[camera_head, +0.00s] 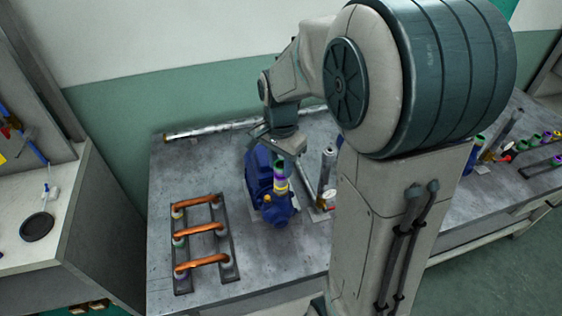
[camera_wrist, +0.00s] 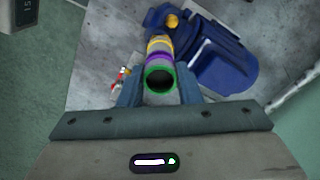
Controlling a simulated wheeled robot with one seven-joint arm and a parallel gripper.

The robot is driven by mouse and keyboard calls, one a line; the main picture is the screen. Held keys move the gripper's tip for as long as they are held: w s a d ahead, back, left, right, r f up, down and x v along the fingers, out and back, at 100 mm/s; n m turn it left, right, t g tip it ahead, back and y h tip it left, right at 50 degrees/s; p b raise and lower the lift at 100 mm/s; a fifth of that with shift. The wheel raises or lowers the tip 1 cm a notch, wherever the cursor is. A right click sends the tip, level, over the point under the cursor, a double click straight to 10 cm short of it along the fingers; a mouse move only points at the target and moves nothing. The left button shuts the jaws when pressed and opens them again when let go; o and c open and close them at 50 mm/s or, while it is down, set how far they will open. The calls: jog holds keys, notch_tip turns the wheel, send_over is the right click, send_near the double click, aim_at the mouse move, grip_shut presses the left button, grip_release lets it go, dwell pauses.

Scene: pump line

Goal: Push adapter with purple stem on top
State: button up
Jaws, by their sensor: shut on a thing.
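The adapter (camera_wrist: 160,80) is a short grey tube with a green ring around its open end and a purple band (camera_wrist: 159,59) below it. My gripper (camera_wrist: 160,88) has its fingers shut on both sides of the tube. In the head view, my gripper (camera_head: 283,148) is above the blue pump (camera_head: 262,178), with the adapter (camera_head: 280,174) upright under it. A yellow ring (camera_head: 281,187) sits directly below the purple band, at the pump's outlet end. The stack looks in line, but I cannot tell whether the parts are fully seated. The blue pump also shows in the wrist view (camera_wrist: 225,70).
A rack with copper pipes (camera_head: 201,230) lies left of the pump on the grey table (camera_head: 290,265). A grey upright cylinder (camera_head: 327,165) stands close to its right. More fittings with coloured rings (camera_head: 540,140) are at the far right. A green wall (camera_head: 115,120) is behind.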

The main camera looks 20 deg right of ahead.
jog(key=shift+f+b, duration=0.3)
jog(key=shift+f, duration=0.2)
dwell(0.5)
jog(key=o, duration=1.1)
jog(key=shift+r+p, duration=2.35)
jog(key=shift+r, duration=0.75)
notch_tip(320, 180, up, 14)
jog(key=shift+f+b, duration=0.15)
jog(key=shift+b, duration=0.3)
